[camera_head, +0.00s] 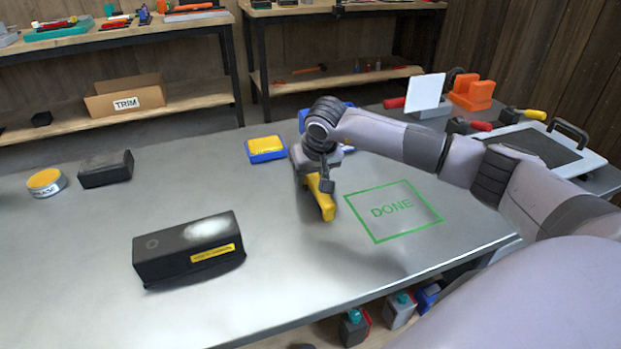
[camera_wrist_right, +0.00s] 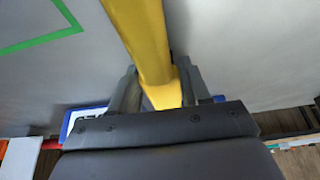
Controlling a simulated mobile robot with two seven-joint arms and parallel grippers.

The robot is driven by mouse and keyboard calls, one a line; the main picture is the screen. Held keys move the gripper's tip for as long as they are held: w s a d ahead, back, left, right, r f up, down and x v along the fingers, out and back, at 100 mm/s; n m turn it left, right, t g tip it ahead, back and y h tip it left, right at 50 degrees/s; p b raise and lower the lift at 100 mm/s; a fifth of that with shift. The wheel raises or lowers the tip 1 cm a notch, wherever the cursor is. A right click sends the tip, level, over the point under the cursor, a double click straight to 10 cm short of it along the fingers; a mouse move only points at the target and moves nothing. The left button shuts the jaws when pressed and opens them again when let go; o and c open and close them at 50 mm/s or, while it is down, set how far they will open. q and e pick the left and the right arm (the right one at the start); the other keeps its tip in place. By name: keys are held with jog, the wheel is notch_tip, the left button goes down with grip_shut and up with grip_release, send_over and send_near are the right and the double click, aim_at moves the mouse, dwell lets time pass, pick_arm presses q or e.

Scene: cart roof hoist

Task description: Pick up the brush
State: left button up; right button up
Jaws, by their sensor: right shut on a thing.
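My right gripper (camera_head: 324,178) is shut on a yellow handle, which I take to be the brush (camera_head: 322,203). In the right wrist view the yellow handle (camera_wrist_right: 146,45) runs between the two fingers (camera_wrist_right: 160,95). The brush is tilted, its lower end toward the green square. Its bristles cannot be made out, and I cannot tell whether it touches the table. My left gripper is not in view.
A green square marked DONE (camera_head: 376,239) lies right of the brush on the metal table (camera_head: 90,235). A black box (camera_head: 190,258) stands front left. A yellow-and-blue block (camera_head: 265,149) lies left behind the gripper. Tools crowd the back right.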

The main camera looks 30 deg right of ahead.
jog(key=shift+r, duration=0.2)
notch_tip(320, 180, up, 20)
jog(key=p, duration=0.1)
jog(key=shift+f+p, duration=0.15)
jog(key=shift+p, duration=0.15)
jog(key=shift+o, duration=1.4)
jog(key=shift+c, duration=0.7)
jog(key=shift+w, duration=0.1)
